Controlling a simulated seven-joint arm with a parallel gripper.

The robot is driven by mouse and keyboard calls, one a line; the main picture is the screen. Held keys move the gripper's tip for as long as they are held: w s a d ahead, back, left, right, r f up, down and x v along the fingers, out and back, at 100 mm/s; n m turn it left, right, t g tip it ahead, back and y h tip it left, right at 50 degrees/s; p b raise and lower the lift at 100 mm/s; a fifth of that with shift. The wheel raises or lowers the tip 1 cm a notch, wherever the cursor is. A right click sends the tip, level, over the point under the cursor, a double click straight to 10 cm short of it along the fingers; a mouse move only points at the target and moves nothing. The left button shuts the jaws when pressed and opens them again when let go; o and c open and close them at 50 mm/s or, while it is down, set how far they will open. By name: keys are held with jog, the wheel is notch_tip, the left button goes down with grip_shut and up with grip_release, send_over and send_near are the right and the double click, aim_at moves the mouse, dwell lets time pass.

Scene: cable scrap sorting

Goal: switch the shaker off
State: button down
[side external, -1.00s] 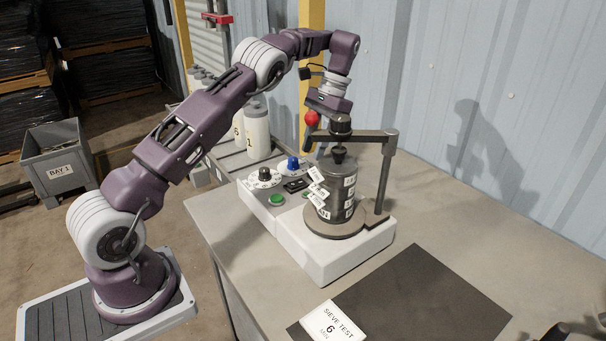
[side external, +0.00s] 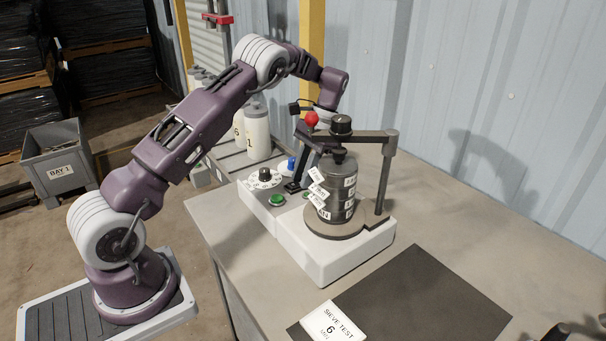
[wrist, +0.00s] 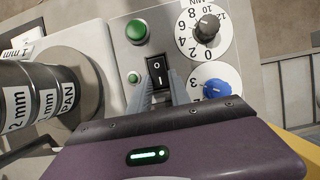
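The shaker is a white-based machine (side external: 343,255) on the bench. Its black rocker switch, marked O and I, shows in the wrist view (wrist: 155,74) on the grey control panel. My gripper (wrist: 158,88) is over the panel with its two pale fingers apart, one on each side of the rocker. In the side external view my gripper (side external: 296,184) reaches down to the panel, left of the sieve stack (side external: 340,190). I cannot tell whether the fingers touch the switch. Nothing is held.
Around the switch are a large green button (wrist: 137,30), a small green lamp (wrist: 133,77), a black dial knob (wrist: 206,27) and a blue knob (wrist: 212,88). The clamp arm with its red ball (side external: 311,118) and post stand close by. A dark mat (side external: 410,300) lies in front.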

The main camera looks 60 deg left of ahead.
jog(key=shift+s+r+t, duration=0.25)
jog(key=shift+s+t, duration=0.1)
jog(key=shift+t, duration=0.65)
jog(key=shift+s+t, duration=0.15)
jog(key=shift+t, duration=0.65)
jog(key=c, duration=1.5)
grip_release()
jog(key=shift+r, duration=0.1)
jog(key=r, duration=0.7)
jog(key=shift+w, duration=0.2)
